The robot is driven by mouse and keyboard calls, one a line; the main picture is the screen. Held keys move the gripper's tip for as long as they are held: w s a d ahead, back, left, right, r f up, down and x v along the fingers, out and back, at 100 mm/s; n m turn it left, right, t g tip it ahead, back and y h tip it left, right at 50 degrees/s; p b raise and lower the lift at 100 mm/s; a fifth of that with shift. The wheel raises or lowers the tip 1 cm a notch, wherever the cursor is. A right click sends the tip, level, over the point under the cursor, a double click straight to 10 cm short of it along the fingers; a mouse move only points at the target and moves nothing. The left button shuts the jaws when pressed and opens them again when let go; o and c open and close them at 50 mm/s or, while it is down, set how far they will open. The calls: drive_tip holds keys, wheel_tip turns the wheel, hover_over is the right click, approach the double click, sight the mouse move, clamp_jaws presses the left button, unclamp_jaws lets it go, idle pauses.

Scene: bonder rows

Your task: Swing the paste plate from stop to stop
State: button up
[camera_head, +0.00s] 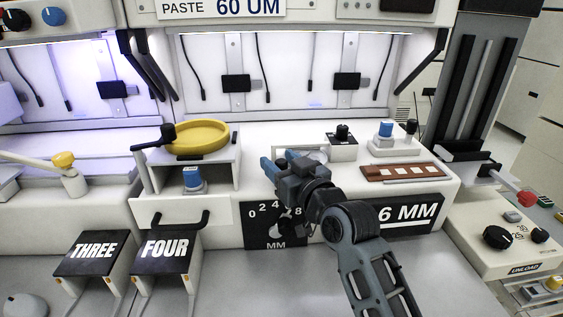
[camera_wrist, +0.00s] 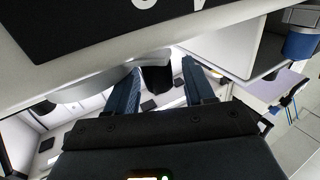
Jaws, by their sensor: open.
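The paste plate (camera_head: 201,137) is a round yellow dish on a white stand at the left of the middle bonder in the head view. A dark arm with a black knob (camera_head: 168,133) is at its left edge. My gripper (camera_head: 277,160) is to the right of the plate and apart from it, in front of the bonder's deck. Its blue fingers are open, and I see nothing held. In the wrist view my gripper (camera_wrist: 159,68) shows both fingers spread, with a dark part behind the gap. The yellow plate does not show there.
A blue-topped knob (camera_head: 192,178) sits under the plate's stand. Black-topped blocks marked THREE (camera_head: 92,252) and FOUR (camera_head: 165,249) stand at the front left. A brown strip (camera_head: 404,172) lies on the deck at right. A dark-handled part (camera_head: 342,140) stands behind my gripper.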

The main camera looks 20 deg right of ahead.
drive_tip(key=shift+c, duration=0.2)
clamp_jaws()
